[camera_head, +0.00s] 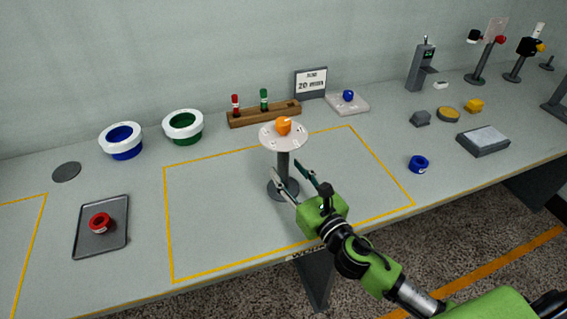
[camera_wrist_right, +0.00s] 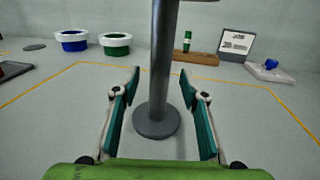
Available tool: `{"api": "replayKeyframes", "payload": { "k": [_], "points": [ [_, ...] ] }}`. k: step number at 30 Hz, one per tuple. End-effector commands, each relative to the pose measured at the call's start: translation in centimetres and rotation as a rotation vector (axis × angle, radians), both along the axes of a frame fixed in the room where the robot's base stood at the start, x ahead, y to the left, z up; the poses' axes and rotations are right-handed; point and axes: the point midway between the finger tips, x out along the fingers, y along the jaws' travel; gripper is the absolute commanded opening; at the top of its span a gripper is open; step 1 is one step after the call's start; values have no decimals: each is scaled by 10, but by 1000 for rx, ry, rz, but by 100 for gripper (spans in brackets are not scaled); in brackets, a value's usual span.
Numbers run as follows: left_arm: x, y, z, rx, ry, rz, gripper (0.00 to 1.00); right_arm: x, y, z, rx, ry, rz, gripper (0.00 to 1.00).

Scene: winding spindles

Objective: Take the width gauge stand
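A stand with a dark grey post and round base (camera_head: 283,189) stands upright inside the yellow-outlined area; I take it as the width gauge stand. Its round white top (camera_head: 296,138) carries an orange piece (camera_head: 284,126). My right gripper (camera_head: 290,169) is open, with one finger on each side of the post. In the right wrist view the post (camera_wrist_right: 162,60) rises between the two fingertips (camera_wrist_right: 159,76), with a visible gap on both sides. My left gripper is not in view.
A tray (camera_head: 80,250) with a red ring (camera_head: 100,222) lies at left. Blue (camera_head: 122,142) and green (camera_head: 184,127) white-rimmed bowls and a wooden rack (camera_head: 265,114) stand behind. A blue ring (camera_head: 418,163) lies at right. The outlined area around the stand is clear.

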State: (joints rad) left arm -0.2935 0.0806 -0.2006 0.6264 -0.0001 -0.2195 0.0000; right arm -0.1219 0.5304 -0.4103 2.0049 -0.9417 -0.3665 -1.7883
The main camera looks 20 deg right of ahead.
Motion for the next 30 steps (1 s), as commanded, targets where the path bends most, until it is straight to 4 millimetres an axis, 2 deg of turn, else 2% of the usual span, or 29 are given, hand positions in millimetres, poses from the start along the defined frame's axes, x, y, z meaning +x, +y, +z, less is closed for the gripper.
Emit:
{"api": "replayKeyframes", "payload": {
  "k": [3,6,14,15,19,20,30],
  "points": [
    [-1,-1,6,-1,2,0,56,20,3,2,1,-1,-2,40],
    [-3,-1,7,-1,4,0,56,29,6,1,1,0,-1,40],
    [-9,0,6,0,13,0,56,33,7,0,0,0,0,40],
    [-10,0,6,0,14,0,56,33,7,0,0,0,0,37],
    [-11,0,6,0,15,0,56,32,7,0,0,0,0,4],
    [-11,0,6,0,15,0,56,32,6,0,0,0,0,0],
    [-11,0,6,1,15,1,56,33,6,3,0,-4,0,0]
  ]
}}
